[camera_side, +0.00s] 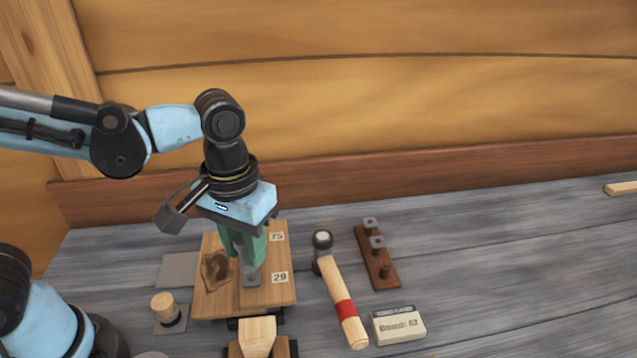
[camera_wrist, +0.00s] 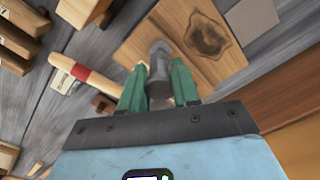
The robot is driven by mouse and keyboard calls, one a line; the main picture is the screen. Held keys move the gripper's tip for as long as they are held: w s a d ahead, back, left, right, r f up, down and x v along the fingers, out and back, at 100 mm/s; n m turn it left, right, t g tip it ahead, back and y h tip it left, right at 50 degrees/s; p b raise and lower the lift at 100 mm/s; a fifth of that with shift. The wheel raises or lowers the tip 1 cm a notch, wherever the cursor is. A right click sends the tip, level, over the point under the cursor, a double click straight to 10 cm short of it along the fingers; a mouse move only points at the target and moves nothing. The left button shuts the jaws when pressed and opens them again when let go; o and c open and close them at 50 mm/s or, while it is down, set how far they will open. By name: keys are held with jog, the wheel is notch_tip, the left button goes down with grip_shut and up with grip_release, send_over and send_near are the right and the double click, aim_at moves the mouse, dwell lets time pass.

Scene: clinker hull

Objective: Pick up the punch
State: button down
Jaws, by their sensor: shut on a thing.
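The punch (camera_wrist: 159,72) is a dark grey, round metal tool, seen in the middle of the wrist view. My gripper (camera_wrist: 159,88) has its two green fingers on either side of it and is shut on it. In the side view my gripper (camera_side: 246,254) points down over a wooden board (camera_side: 215,300) with a dark knot and labels 75 and 29. A small grey metal piece (camera_side: 251,280) shows on the board right below the fingertips. The fingers largely hide the punch there, and I cannot tell whether its tip touches the board.
A hammer (camera_side: 342,305) with a red band lies right of the board. Beyond it are a dark red strip (camera_side: 381,270) with pegs and a labelled box (camera_side: 398,325). A wooden knob (camera_side: 164,304) and grey sheet (camera_side: 178,268) are left. The far right deck is mostly clear.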

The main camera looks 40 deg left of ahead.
jog(key=s+d+r, duration=0.6)
jog(key=s+r, duration=0.3)
jog(key=shift+s+d+r, duration=0.15)
jog(key=shift+s+d, duration=0.15)
jog(key=shift+s, duration=0.05)
jog(key=shift+r, duration=1)
jog(key=shift+r, duration=0.65)
jog(key=shift+r, duration=1)
jog(key=shift+r, duration=0.7)
jog(key=shift+r, duration=0.65)
jog(key=shift+w, duration=0.1)
